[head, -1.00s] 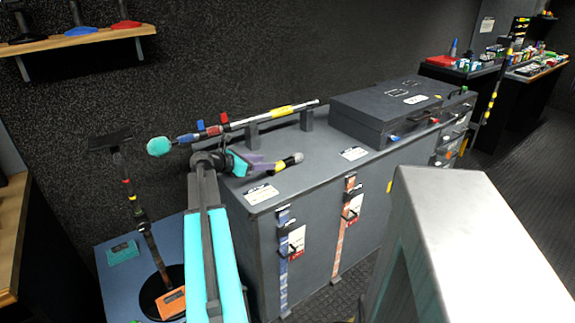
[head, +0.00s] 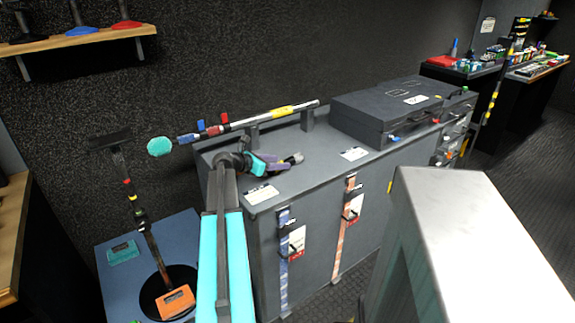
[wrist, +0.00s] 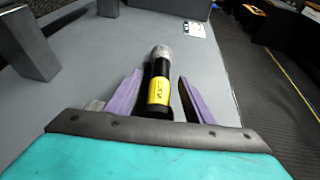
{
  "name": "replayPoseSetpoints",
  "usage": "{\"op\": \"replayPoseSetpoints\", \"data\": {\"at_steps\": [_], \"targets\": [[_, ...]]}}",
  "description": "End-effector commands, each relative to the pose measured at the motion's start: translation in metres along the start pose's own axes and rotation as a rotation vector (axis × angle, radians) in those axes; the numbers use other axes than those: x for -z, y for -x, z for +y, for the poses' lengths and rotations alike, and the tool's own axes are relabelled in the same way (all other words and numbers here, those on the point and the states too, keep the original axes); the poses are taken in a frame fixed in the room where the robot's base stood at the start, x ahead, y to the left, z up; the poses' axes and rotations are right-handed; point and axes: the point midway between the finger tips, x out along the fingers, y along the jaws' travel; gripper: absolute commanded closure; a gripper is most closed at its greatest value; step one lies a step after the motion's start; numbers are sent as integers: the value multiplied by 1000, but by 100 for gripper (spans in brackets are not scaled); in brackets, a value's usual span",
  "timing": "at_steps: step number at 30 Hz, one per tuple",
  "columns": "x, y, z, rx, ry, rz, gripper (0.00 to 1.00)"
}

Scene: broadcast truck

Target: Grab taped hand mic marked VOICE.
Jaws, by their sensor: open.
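A black hand mic (wrist: 159,70) with a grey head and yellow tape (wrist: 158,91) lies on the grey cabinet top (wrist: 95,65). The tape has dark lettering too small to read. My gripper (wrist: 160,77) is open, with one purple finger on each side of the mic and gaps showing on both sides. The mic's rear end is hidden by my gripper's body. In the head view my gripper (head: 277,163) is low over the cabinet top, and the mic's grey head (head: 297,158) sticks out past the fingers.
A boom pole (head: 245,122) with a teal windscreen rests on two posts behind my gripper. A dark case (head: 375,110) lies farther right. A white card (head: 261,194) is near the front edge. A black stand (head: 140,215) is at the left.

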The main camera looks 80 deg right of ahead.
Motion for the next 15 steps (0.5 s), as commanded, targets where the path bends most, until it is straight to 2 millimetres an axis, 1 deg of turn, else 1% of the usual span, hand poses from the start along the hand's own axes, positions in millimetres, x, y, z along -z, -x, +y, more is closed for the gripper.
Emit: {"op": "replayPoseSetpoints", "data": {"at_steps": [5,12,15], "targets": [[0,-11,0,2,0,0,52],[0,-40,-1,2,0,0,52],[0,-48,-1,1,0,0,52]]}}
